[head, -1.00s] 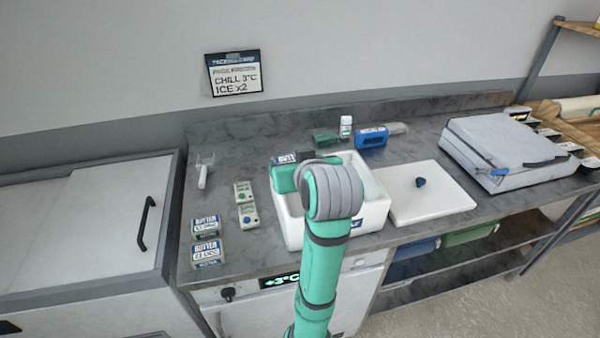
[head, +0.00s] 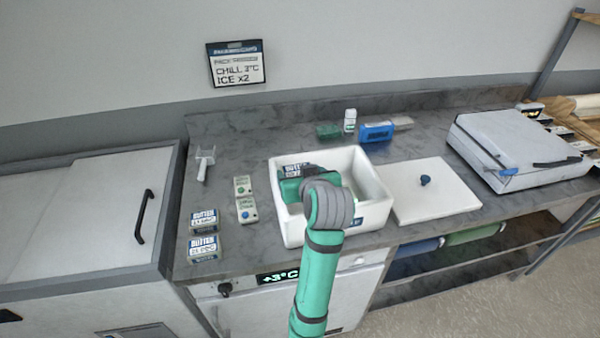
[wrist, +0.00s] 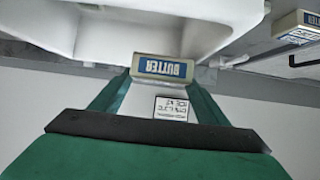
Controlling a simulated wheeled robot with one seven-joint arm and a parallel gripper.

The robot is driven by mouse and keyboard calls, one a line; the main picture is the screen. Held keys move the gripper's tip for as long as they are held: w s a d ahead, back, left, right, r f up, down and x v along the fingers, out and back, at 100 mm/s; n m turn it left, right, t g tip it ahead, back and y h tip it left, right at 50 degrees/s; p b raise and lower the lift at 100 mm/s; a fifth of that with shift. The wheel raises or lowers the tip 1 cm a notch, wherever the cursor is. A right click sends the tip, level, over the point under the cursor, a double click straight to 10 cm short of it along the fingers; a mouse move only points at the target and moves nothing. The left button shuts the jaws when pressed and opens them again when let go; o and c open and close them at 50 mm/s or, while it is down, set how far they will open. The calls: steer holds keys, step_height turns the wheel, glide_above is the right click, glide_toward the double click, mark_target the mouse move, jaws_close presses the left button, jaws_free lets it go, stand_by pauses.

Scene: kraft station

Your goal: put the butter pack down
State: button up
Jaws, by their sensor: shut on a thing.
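My gripper (head: 298,186) is shut on a butter pack (head: 293,170), over the left part of the open white box (head: 374,215). In the wrist view the pack (wrist: 165,68) sits between the two green fingers, its blue BUTTER label facing the camera. The white box wall (wrist: 110,40) shows behind it. The arm hides much of the box's inside, and I cannot tell whether the pack touches the bottom.
Two more butter packs lie on the counter at left, a rear one (head: 203,219) and a front one (head: 204,248).

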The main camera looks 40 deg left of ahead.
steer(key=shift+f, duration=0.3)
steer(key=shift+f, duration=0.25)
steer(key=o, duration=1.2)
steer(key=shift+r, duration=0.5)
steer(key=v, duration=1.2)
steer(key=shift+s, duration=0.1)
